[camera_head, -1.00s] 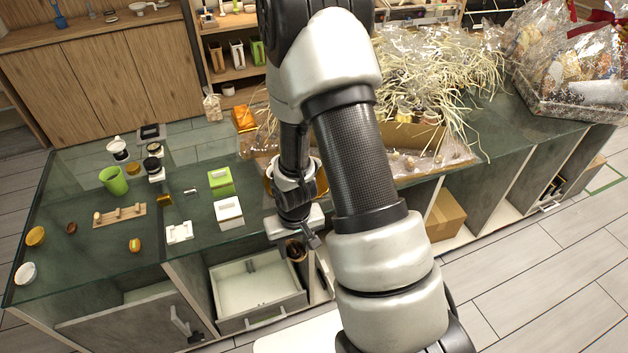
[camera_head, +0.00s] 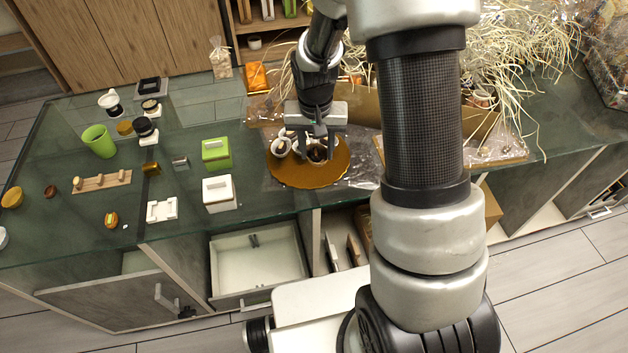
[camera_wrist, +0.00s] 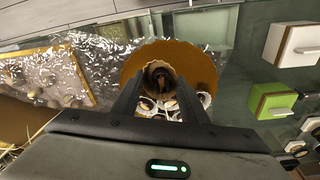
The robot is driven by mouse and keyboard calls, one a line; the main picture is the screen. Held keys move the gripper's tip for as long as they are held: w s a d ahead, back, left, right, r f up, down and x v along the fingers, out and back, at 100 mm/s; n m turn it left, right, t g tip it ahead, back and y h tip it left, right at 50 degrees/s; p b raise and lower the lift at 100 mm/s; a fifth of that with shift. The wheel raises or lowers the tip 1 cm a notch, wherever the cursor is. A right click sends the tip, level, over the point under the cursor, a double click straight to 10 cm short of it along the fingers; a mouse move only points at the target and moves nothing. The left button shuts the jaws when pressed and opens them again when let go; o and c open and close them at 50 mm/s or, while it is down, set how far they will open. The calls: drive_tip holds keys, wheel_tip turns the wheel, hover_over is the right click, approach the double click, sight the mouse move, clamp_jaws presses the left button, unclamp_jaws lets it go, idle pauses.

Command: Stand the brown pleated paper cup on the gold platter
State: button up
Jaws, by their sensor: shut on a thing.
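The brown pleated paper cup (camera_head: 317,154) is between the fingers of my gripper (camera_head: 317,137), which is shut on it. The cup is upright, over the gold platter (camera_head: 308,180); I cannot tell whether its base touches the platter. In the wrist view the cup (camera_wrist: 158,72) shows its open top at the fingertips, with the round gold platter (camera_wrist: 203,65) around and below it. Small white cups (camera_head: 281,147) stand on the platter beside and behind the held cup, partly hidden by my gripper.
A white box (camera_head: 219,190) and a green box (camera_head: 216,152) stand left of the platter. Clear wrap and a straw-filled carton (camera_head: 480,130) lie to the right. A drawer (camera_head: 258,268) stands open below the counter's front edge. The platter's front part is bare.

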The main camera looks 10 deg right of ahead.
sight(313, 172)
drive_tip(key=w+r+b, duration=0.1)
drive_tip(key=r+m+b, duration=0.1)
drive_tip(key=shift+w+a+r+m, duration=0.3)
drive_tip(key=shift+w, duration=0.05)
wheel_tip(313, 172, down, 9)
drive_tip(key=shift+f+b, duration=0.1)
drive_tip(key=shift+b, duration=0.55)
drive_tip(key=shift+f, duration=0.2)
drive_tip(key=o, duration=1)
drive_tip(key=shift+r, duration=0.1)
drive_tip(key=shift+r, duration=0.1)
